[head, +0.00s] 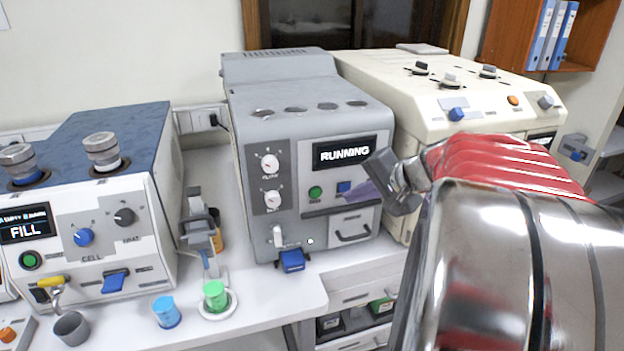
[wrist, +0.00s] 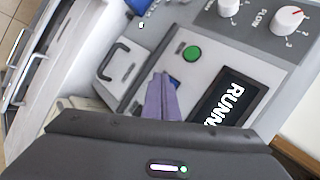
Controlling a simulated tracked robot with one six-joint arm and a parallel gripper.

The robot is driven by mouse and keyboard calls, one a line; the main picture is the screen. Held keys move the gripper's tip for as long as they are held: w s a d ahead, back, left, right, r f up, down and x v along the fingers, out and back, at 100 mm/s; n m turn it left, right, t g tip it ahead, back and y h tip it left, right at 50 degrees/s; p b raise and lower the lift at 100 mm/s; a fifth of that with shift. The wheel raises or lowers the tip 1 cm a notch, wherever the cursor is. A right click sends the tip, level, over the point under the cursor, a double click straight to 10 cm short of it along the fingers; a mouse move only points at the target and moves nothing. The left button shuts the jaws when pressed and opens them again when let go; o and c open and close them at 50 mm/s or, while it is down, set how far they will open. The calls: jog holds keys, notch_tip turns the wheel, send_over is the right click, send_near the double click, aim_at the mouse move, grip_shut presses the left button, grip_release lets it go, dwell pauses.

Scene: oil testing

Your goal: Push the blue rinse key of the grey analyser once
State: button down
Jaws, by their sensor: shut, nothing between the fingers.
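The grey analyser (head: 300,125) stands mid-bench in the head view, its display (head: 344,152) reading RUNNING. The blue rinse key (head: 343,187) sits below the display, right of a green button (head: 315,192). My gripper (head: 354,194) reaches in from the right, its purple fingers shut and empty. In the wrist view, the gripper (wrist: 161,76) has its fingertips beside the blue key (wrist: 175,84), partly covering it. The green button (wrist: 192,53) is also visible there. I cannot tell whether the fingertips touch the key.
A drawer with a dark handle (head: 353,236) and a blue lever (head: 291,261) are low on the analyser's front. A cream machine (head: 450,90) stands to the right, a white and blue one (head: 85,205) to the left. Blue (head: 166,312) and green (head: 215,295) cups stand at the bench front.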

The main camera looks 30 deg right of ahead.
jog(key=shift+s, duration=0.15)
jog(key=shift+s+a, duration=0.25)
jog(key=shift+s, duration=0.5)
jog(key=shift+s+a, duration=0.25)
jog(key=shift+s, duration=0.55)
jog(key=shift+s+a, duration=0.25)
jog(key=shift+s, duration=0.5)
